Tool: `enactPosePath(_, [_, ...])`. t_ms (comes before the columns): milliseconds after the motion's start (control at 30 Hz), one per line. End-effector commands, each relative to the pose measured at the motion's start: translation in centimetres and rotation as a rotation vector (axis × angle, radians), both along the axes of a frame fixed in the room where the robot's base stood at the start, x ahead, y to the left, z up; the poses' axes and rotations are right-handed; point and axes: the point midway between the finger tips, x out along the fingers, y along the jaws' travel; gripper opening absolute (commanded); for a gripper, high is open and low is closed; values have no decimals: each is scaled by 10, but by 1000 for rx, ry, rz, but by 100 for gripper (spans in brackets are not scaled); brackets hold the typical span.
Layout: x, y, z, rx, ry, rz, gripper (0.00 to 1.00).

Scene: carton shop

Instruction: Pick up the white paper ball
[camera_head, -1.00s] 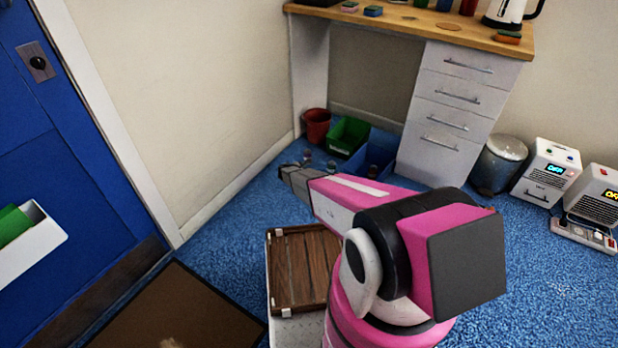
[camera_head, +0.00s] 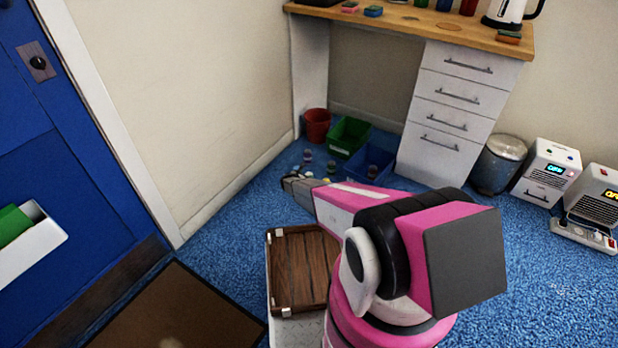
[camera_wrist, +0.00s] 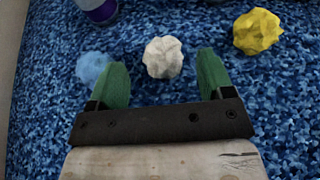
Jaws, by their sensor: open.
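The white paper ball (camera_wrist: 163,57) is a crumpled ball on the blue carpet in the wrist view. It lies ahead of my gripper (camera_wrist: 155,78), between the lines of its two green fingers and slightly beyond their tips. The fingers are apart and hold nothing. In the head view my gripper (camera_head: 290,182) reaches down low over the carpet, in front of the bins; the white ball cannot be made out clearly there.
A yellow paper ball (camera_wrist: 257,31) lies to the right, and a light blue one (camera_wrist: 93,67) lies beside the left finger. A purple-and-white cylinder (camera_wrist: 98,8) is at upper left. A red bucket (camera_head: 317,125), green bin (camera_head: 348,136) and blue bin (camera_head: 369,160) stand near the desk.

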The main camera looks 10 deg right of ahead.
Motion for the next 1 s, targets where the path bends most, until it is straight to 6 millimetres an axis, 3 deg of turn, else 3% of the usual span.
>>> enactPosePath(300, [27, -28, -18, 0, 0, -1, 74])
enactPosePath(567, [28, -31, -18, 1, -1, 0, 74])
enactPosePath(700, [28, -30, -18, 1, -1, 0, 29])
enactPosePath(733, [28, -30, -18, 1, -1, 0, 22])
enactPosePath(1000, [28, -30, -18, 1, -1, 0, 22])
